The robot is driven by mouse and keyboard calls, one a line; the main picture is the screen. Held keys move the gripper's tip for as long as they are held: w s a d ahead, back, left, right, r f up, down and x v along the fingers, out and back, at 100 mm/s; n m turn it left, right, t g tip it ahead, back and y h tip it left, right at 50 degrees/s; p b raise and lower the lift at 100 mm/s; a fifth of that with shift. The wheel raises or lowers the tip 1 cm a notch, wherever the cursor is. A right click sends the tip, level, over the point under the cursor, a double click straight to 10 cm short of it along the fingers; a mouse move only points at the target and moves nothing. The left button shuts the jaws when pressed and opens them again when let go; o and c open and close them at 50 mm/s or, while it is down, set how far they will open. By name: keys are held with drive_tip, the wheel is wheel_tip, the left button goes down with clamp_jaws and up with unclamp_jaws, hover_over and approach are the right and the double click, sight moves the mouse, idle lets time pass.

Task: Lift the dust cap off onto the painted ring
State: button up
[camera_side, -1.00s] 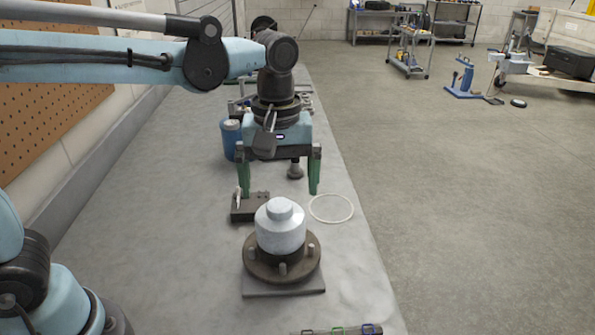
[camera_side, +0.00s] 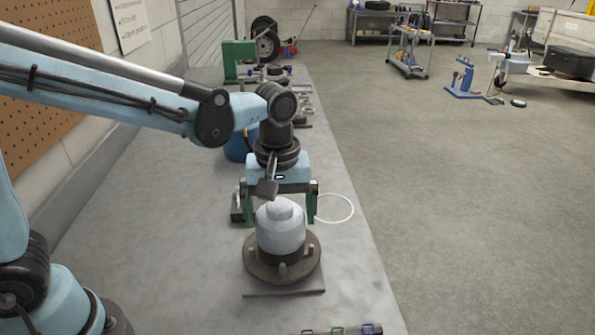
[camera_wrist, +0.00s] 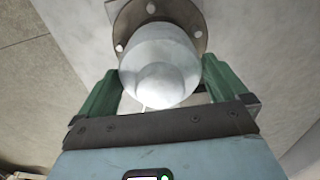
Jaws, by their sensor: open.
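The dust cap (camera_side: 281,232) is a pale grey-white stepped cylinder with a smaller knob on top. It sits upright on a brown round hub flange with studs (camera_side: 262,270), which rests on a grey plate. The painted ring (camera_side: 345,207) is a thin white circle on the bench, behind and right of the hub, partly hidden by a finger. My gripper (camera_side: 281,218) is open, its green fingers pointing down on either side of and just behind the cap in the side view. In the wrist view the cap (camera_wrist: 160,68) shows between the fingers, with no clear contact.
A dark block (camera_side: 237,207) stands left of my gripper, partly hidden. A blue canister (camera_side: 236,147) is farther back, behind my wrist. A small tray with coloured clips (camera_side: 343,331) lies at the near edge. The bench's right edge drops to the floor.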

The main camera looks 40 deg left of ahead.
drive_tip(key=c, duration=0.7)
drive_tip(key=shift+r, duration=0.1)
